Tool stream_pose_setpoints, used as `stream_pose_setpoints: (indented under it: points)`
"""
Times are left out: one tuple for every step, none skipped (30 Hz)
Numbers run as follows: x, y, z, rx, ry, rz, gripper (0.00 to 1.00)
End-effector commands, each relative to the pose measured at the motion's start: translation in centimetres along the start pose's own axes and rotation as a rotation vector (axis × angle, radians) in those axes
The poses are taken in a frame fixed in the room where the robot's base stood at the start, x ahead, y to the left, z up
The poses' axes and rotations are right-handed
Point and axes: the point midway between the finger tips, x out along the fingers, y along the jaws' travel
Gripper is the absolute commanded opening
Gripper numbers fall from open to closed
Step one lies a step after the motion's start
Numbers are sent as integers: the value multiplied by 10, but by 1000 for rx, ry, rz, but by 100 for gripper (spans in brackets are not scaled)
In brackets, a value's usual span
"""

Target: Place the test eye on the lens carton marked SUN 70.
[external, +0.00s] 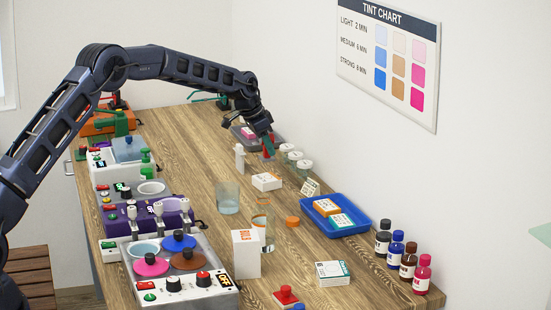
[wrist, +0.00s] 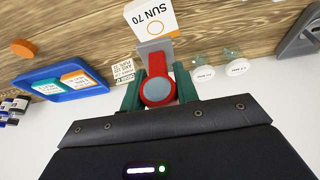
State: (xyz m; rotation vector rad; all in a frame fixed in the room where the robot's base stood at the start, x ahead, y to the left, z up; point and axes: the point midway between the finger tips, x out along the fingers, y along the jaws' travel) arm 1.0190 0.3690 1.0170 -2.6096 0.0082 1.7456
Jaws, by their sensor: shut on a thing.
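My gripper (external: 268,143) has green fingers, which also show in the wrist view (wrist: 158,92). It is shut on the test eye (wrist: 158,91), a red piece with a round grey face and a grey part reaching out beyond it. The test eye also shows as a small red patch in the external view (external: 267,150), partly hidden by the gripper. The white carton marked SUN 70 (wrist: 152,22) lies ahead of the fingers in the wrist view. In the external view this carton (external: 267,182) lies flat on the table, nearer the camera than the held eye, apart from it.
Lidded cups (external: 291,152) stand beside the gripper, near the wall. A small card (external: 310,187) stands right of the carton. A blue tray (external: 351,231) holds two cartons. A glass beaker (external: 228,198), a tall white carton (external: 246,262) and an orange cap (external: 292,221) stand nearer the camera.

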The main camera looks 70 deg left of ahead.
Motion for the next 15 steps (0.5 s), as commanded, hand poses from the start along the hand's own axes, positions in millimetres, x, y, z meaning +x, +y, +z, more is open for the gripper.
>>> stream_pose_setpoints:
  points:
    - [5,0,2,0,0,0,0]
    - [8,0,3,0,0,0,0]
    - [10,0,4,0,1,0,0]
    - [11,0,4,0,1,0,0]
    - [12,0,5,0,1,0,0]
    - [13,0,5,0,1,0,0]
    - [14,0,6,0,0,0,0]
    - [16,0,7,-1,0,0,0]
    - [20,0,8,-1,-1,0,0]
    - [23,0,10,-1,-1,1,0]
    - [27,0,11,-1,-1,1,0]
    - [32,0,13,-1,-1,0,0]
    - [36,0,15,-1,-1,0,0]
    - [40,0,17,-1,-1,1,0]
    - [45,0,19,-1,-1,1,0]
